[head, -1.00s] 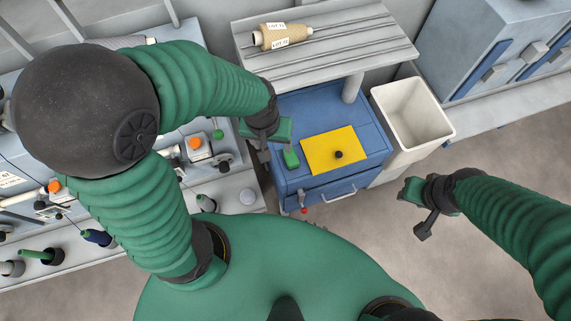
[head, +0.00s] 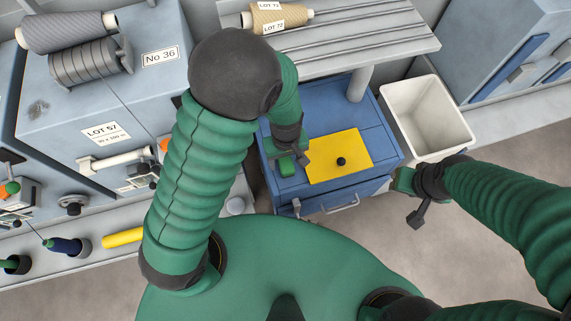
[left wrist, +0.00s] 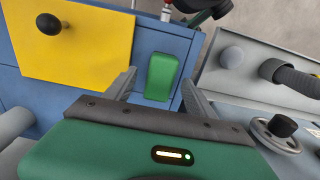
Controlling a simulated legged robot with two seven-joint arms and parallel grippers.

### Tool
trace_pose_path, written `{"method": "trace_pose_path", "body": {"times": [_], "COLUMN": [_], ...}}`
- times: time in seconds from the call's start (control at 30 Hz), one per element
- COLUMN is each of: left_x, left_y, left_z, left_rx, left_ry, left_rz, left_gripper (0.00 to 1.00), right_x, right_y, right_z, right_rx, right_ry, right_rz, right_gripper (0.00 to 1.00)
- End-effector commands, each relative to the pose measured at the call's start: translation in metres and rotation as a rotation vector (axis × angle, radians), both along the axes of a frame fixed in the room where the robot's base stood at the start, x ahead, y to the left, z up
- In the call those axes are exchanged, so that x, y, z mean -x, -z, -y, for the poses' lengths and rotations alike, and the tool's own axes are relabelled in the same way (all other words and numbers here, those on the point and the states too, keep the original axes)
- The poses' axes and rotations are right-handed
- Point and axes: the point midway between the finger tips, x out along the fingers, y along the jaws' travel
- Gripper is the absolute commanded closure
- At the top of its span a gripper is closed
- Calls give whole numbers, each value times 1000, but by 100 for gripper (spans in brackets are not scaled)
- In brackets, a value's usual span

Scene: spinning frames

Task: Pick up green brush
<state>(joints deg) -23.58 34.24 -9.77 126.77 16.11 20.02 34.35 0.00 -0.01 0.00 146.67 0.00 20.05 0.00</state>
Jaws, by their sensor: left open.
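The green brush (head: 287,166) is a small green block on top of the blue cabinet (head: 372,128), left of a yellow sheet. It also shows in the left wrist view (left wrist: 162,76), lying between my left fingertips as seen from there. My left gripper (head: 289,160) is open and empty, close above the brush; its arm hides part of the cabinet's left side. Its two grey fingers also show in the left wrist view (left wrist: 160,88). I cannot tell if they touch the brush. My right gripper (head: 409,201) hangs away from the cabinet, right of its front; its jaw opening is unclear.
The yellow sheet (head: 325,155) bears a black knob (head: 341,161). A white bin (head: 425,118) stands right of the cabinet. A grey slatted shelf (head: 390,33) with a tan yarn cone (head: 280,17) overhangs behind. Spinning machinery (head: 110,100) fills the left.

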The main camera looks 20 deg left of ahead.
Motion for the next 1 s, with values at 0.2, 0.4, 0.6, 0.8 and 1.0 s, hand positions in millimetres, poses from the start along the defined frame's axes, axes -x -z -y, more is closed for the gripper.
{"method": "trace_pose_path", "body": {"times": [0.2,0.4,0.6,0.8,1.0], "left_x": [-1,-1,-1,-1,-1], "left_y": [32,30,30,30,30], "left_z": [-2,-1,-1,-1,-1], "left_rx": [0,0,-1,0,0], "left_ry": [-1,0,0,0,0], "left_rz": [-1,0,-1,-1,-1], "left_gripper": [36,43,69,95,100], "right_x": [0,0,0,0,0], "right_y": [13,12,12,12,12], "right_z": [0,0,0,0,0], "right_rx": [0,0,0,0,0], "right_ry": [0,0,0,0,0], "right_rz": [-1,0,0,-1,-1], "right_gripper": [64,64,64,64,64]}}
